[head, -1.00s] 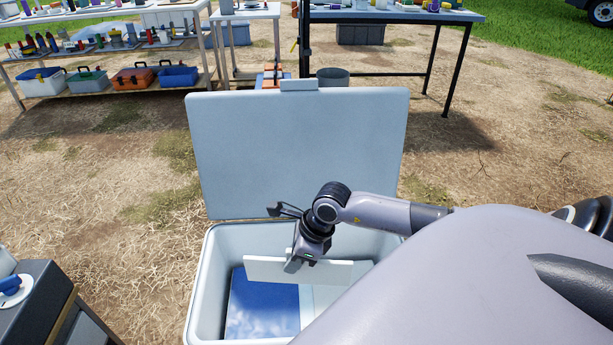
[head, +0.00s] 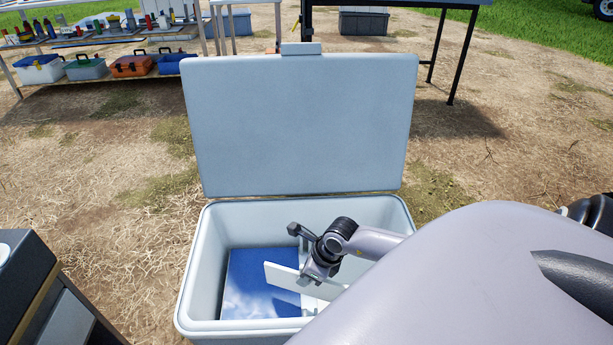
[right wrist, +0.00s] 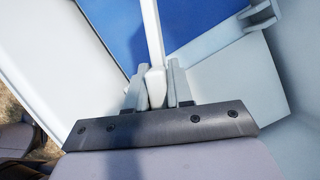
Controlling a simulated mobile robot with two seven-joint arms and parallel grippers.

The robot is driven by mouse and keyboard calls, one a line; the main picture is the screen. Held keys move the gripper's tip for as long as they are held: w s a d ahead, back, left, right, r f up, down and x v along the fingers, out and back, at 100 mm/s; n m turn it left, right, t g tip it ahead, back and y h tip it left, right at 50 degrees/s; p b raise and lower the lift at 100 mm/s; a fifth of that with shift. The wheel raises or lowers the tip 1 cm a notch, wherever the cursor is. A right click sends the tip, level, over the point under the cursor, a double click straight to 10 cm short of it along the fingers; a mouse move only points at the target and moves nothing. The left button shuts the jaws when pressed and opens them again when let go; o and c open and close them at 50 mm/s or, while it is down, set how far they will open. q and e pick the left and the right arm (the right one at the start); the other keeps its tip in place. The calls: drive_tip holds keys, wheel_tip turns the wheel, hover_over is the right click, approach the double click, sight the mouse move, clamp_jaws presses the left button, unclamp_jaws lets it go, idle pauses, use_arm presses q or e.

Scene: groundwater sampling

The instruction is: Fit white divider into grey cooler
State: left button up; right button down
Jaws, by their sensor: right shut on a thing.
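The grey cooler (head: 203,262) stands open on the ground, its lid (head: 305,125) upright at the back. A blue, glossy flat piece (head: 255,285) lies inside it, on the left and middle. My right gripper (head: 308,284) reaches into the cooler's opening. It is shut on the white divider (head: 281,275), a thin plate held slanted, its left end higher in the picture. In the right wrist view the divider (right wrist: 152,35) runs away from between the fingers (right wrist: 156,90), seen edge-on above the blue piece. The divider's lower edge and right part are partly hidden by my gripper and arm. My left gripper is not in view.
A slotted white bracket (right wrist: 258,15) shows on the cooler's inside wall in the wrist view. A dark cabinet (head: 30,290) stands at the left. Tables and tool boxes (head: 130,66) are farther back.

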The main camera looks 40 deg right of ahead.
sight(299, 291)
wheel_tip(299, 291, down, 4)
drive_tip(key=shift+f+b, duration=0.2)
drive_tip(key=shift+b, duration=0.85)
drive_tip(key=shift+f, duration=0.2)
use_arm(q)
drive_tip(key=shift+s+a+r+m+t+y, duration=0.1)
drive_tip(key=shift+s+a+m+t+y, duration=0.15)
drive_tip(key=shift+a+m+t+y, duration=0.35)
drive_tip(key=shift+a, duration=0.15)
use_arm(e)
drive_tip(key=shift+f, duration=0.1)
drive_tip(key=c, duration=1)
unclamp_jaws()
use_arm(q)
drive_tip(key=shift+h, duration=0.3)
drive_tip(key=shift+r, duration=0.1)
